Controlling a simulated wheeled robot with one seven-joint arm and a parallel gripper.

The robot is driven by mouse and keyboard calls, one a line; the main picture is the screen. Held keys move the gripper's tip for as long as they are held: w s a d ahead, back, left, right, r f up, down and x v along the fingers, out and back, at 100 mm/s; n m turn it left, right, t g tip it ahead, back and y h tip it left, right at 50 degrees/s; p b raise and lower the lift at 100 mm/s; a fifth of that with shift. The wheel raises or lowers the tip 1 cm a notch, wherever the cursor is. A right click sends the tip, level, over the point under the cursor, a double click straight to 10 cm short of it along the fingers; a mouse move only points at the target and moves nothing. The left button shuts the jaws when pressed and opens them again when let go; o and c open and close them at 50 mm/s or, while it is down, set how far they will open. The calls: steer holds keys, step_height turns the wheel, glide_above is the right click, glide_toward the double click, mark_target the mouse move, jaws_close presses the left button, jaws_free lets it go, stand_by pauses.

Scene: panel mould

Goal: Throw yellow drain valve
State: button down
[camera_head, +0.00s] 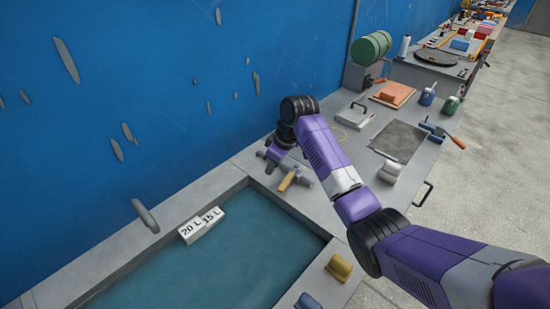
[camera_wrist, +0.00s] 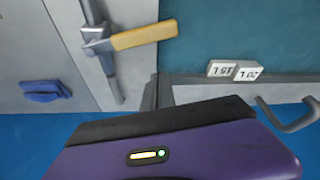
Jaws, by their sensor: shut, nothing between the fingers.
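The yellow drain valve is a lever handle (camera_head: 287,182) on a grey valve body and pipe, on the deck at the far right corner of the water basin. In the wrist view the yellow handle (camera_wrist: 145,36) points right from the grey valve body (camera_wrist: 101,44), towards the basin. My gripper (camera_head: 266,163) is just behind and left of the valve in the head view. In the wrist view its dark fingers (camera_wrist: 157,92) are shut and empty, below the handle with a gap in the picture. I cannot tell whether they touch the valve.
A grey hook-like spout (camera_head: 145,215) stands by the blue wall. A yellow item (camera_head: 340,267) sits on the front rim. Tools and pads crowd the bench to the right.

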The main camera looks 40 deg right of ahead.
mark_target(289, 178)
steer(key=x, duration=0.2)
steer(key=shift+f, duration=0.35)
steer(key=shift+s+d+r+p, duration=0.1)
steer(key=shift+s+d+p, duration=0.1)
steer(key=shift+s+p, duration=0.3)
steer(key=shift+s+d+r+p, duration=0.15)
steer(key=shift+s+p, duration=0.15)
steer(key=shift+s, duration=0.35)
steer(key=shift+s+d+f, duration=0.1)
steer(key=shift+s+d, duration=0.15)
steer(key=shift+s, duration=0.45)
steer(key=shift+f, duration=0.1)
